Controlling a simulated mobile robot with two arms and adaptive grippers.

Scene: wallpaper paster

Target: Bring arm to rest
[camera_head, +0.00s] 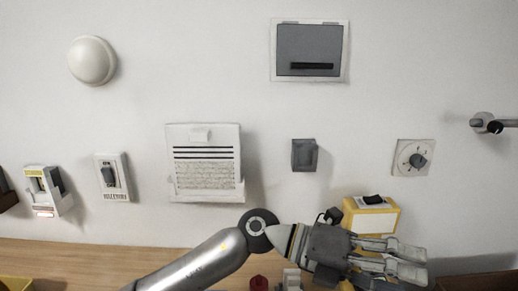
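My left arm comes in from the bottom edge, left of the middle, and reaches to the right. My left gripper (408,261) points right, low in the right half of the view, in front of a yellow box (386,221) with a black switch and a white front. Its two grey fingers lie one above the other. I see nothing held between them, but the angle does not show clearly how far apart the tips are. The gripper hides the lower part of the yellow box. My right gripper is not in view.
A wooden table (90,258) runs along the bottom. A red button (259,283) and a white switch (291,279) stand below my wrist. A yellow bin (15,284) is at bottom left. The wall carries a dial (413,158), a vented panel (204,162) and a grey-faced panel (310,50).

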